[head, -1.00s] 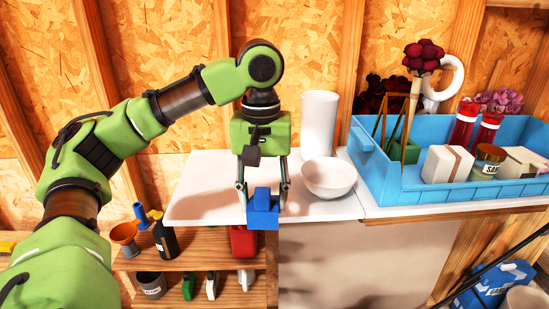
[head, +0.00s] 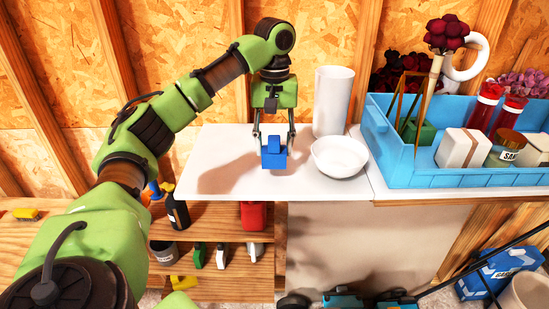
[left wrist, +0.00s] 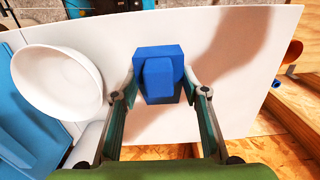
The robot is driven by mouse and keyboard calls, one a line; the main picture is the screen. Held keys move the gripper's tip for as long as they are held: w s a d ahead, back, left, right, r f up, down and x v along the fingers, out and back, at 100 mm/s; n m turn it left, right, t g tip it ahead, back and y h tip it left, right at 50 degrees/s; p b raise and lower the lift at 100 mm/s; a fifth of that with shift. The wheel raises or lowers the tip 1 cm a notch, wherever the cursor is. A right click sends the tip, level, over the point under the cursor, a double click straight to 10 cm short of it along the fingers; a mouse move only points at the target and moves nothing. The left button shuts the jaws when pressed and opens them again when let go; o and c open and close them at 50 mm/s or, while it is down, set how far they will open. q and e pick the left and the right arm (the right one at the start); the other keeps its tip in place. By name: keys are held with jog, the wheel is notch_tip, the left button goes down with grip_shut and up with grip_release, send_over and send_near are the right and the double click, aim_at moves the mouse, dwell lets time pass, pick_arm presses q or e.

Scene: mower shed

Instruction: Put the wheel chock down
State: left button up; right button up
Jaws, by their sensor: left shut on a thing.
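The blue wheel chock (head: 273,156) is between the fingers of my left gripper (head: 274,138) in the head view, over the left part of the white tabletop (head: 215,147). My left gripper is shut on the chock and points down. In the left wrist view the chock (left wrist: 158,75) shows between the two fingertips (left wrist: 160,94), with white tabletop (left wrist: 225,115) around it. I cannot tell whether its underside touches the tabletop. My right gripper is not in view.
A white bowl (head: 340,158) stands close to the right of the chock, with a white cylinder (head: 332,102) behind it. A blue crate (head: 455,178) with bottles and boxes stands further right. The tabletop left of the chock is clear. Shelves (head: 215,218) hold bottles below.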

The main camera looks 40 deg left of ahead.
pick_arm(q)
jog(key=shift+w+a+f, duration=0.2)
jog(key=shift+w+f, duration=0.05)
jog(key=shift+f, duration=0.25)
jog(key=f+p, duration=0.2)
jog(key=f, duration=0.1)
jog(key=shift+w+a, duration=0.15)
jog(key=shift+a, duration=0.05)
jog(key=shift+f, duration=0.15)
jog(key=o, duration=1.2)
jog(key=shift+d+f, duration=0.1)
jog(key=shift+f, duration=0.05)
